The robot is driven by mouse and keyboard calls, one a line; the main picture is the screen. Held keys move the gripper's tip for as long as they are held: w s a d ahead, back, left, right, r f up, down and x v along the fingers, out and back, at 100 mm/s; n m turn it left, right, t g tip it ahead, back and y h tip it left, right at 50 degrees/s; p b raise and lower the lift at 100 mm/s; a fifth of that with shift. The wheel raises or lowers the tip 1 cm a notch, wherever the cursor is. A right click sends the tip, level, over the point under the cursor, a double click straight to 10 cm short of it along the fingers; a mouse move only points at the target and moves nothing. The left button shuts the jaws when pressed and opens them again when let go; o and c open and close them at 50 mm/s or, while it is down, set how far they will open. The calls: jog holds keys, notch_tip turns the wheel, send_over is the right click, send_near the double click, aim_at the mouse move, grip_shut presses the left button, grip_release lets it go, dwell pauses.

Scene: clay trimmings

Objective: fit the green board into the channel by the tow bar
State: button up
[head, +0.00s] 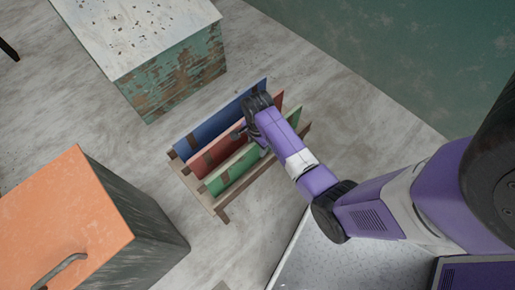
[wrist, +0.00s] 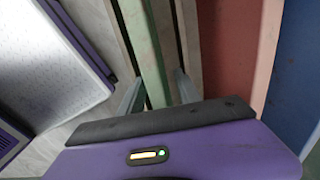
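The green board (head: 238,167) stands on edge in a wooden rack (head: 196,191), in front of a red board (head: 213,153) and a blue board (head: 215,120). My gripper (wrist: 160,78) is over the green board (wrist: 143,35), with one finger on each side of it. Narrow gaps seem to show between the fingers and the board, so the gripper looks open. In the head view my arm hides the fingertips and part of the boards. I cannot make out a tow bar or tell which channel lies by it.
A speckled-top green block (head: 150,35) stands behind the rack. An orange-topped cabinet (head: 65,220) with a handle is at the front left. The red board (wrist: 230,50) is close to the right finger in the wrist view. Grey floor (head: 345,120) is clear right of the rack.

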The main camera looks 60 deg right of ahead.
jog(key=shift+c, duration=0.2)
grip_shut()
dwell(1.3)
